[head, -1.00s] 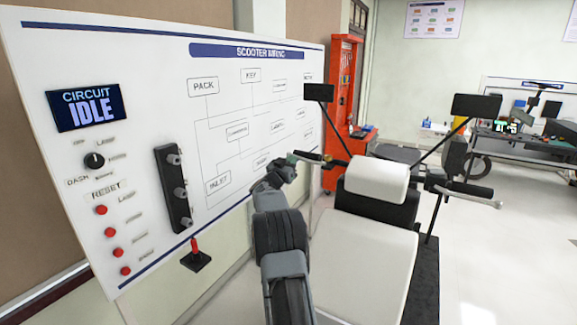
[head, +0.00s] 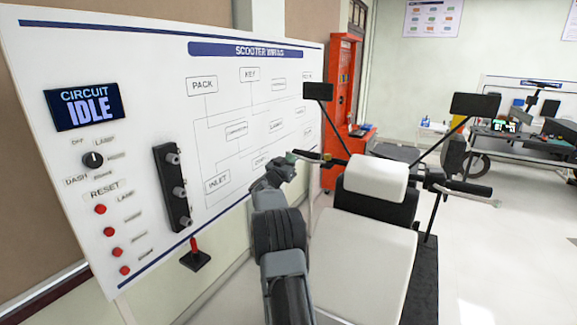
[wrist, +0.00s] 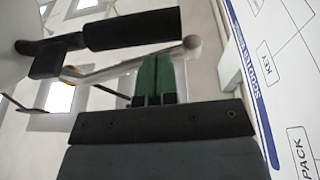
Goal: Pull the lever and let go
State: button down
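The scooter's handlebar on the board side has a black grip (wrist: 132,28) and a pale metal lever (wrist: 118,68) with a ball end, both clear in the wrist view. My gripper (wrist: 156,62) has its green fingers together, with only a thin line between them. The fingertips overlap the lever just short of its ball end; I cannot tell whether they touch it. In the head view my gripper (head: 291,156) is beside that handlebar end, small and partly hidden by my arm. The other handlebar lever (head: 480,197) is at the right.
The wiring board (head: 145,60) stands at the left, its screen reading "CIRCUIT IDLE". A small red-handled switch (head: 195,250) sticks out below it. The scooter's white seat (head: 362,270) is right of my arm. A red cabinet (head: 343,100) is behind; floor at the right is open.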

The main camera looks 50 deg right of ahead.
jog(key=shift+s+r, duration=0.1)
jog(key=shift+r, duration=0.1)
jog(key=w+b+v, duration=0.1)
jog(key=b+v, duration=0.1)
jog(key=v, duration=0.5)
jog(key=w+b+v, duration=0.1)
jog(key=b+v, duration=0.2)
jog(key=v, duration=0.4)
jog(key=shift+w+a+f, duration=0.15)
jog(key=shift+w+f, duration=0.1)
jog(key=shift+w, duration=0.05)
